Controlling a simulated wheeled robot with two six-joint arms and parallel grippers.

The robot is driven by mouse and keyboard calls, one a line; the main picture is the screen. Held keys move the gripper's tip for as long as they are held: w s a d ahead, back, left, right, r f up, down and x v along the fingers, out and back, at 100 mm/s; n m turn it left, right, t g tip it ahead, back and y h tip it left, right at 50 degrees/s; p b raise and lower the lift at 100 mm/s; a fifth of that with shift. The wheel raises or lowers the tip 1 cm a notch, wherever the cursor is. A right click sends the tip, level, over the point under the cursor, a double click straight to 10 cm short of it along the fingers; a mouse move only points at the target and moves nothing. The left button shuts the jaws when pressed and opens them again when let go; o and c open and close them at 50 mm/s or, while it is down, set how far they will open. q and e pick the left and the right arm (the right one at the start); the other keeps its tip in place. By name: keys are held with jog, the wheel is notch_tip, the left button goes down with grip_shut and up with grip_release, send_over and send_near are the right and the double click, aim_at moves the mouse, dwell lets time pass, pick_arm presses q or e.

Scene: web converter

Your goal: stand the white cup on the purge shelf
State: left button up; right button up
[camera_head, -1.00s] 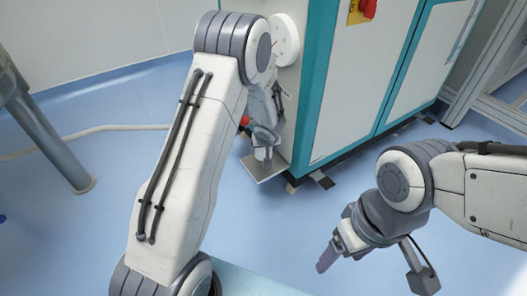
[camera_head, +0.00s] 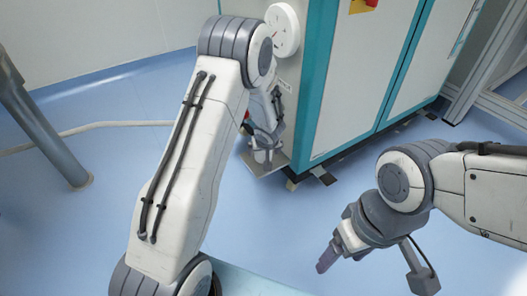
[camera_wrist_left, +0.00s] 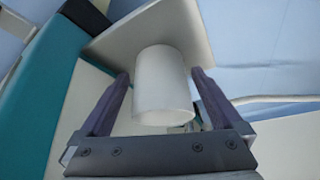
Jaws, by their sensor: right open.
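The white cup (camera_wrist_left: 163,90) shows in the left wrist view between the two fingers of my left gripper (camera_wrist_left: 160,76). Gaps show on both sides of the cup, so the gripper is open around it. The cup's far end meets the pale purge shelf (camera_wrist_left: 110,40) in that view; exact contact is hard to tell. In the head view my left gripper (camera_head: 264,150) is low beside the machine, over the shelf (camera_head: 262,170), and largely hides the cup. My right gripper (camera_head: 328,258) is open and empty, above the floor at lower right.
The white and teal machine (camera_head: 355,80) stands right behind the shelf, with a round white disc (camera_head: 283,30) on its side. A grey post (camera_head: 40,125) and a pale hose (camera_head: 100,127) are at left. Blue floor around the shelf is clear.

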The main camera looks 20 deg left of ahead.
pick_arm(q)
jog(key=shift+r+p, duration=0.4)
jog(key=shift+r, duration=0.05)
jog(key=s+d+r+m+p, duration=0.1)
jog(key=s+d+r+p, duration=0.2)
jog(key=r, duration=0.4)
jog(key=s+d+r+m, duration=0.1)
jog(key=s+d+r, duration=0.2)
jog(key=s+r, duration=0.4)
jog(key=s+d+r+m+g+h, duration=0.1)
jog(key=s+d+r+m, duration=0.1)
jog(key=s, duration=0.7)
jog(key=s+d+r+m+g+h, duration=0.1)
jog(key=s+d+r+m+g, duration=0.1)
jog(key=s+d+m, duration=0.3)
jog(key=s+d+r+m+g+h, duration=0.1)
jog(key=s+d+r+m+g, duration=0.1)
jog(key=s, duration=1)
notch_tip(320, 180, up, 2)
jog(key=shift+s+d+r+m+h, duration=0.1)
jog(key=shift+s+d+m+h, duration=0.25)
jog(key=shift+d+m, duration=0.7)
jog(key=shift+d, duration=0.15)
notch_tip(320, 180, up, 53)
jog(key=p, duration=5.3)
jog(key=shift+r+p, duration=0.2)
jog(key=shift+p, duration=0.2)
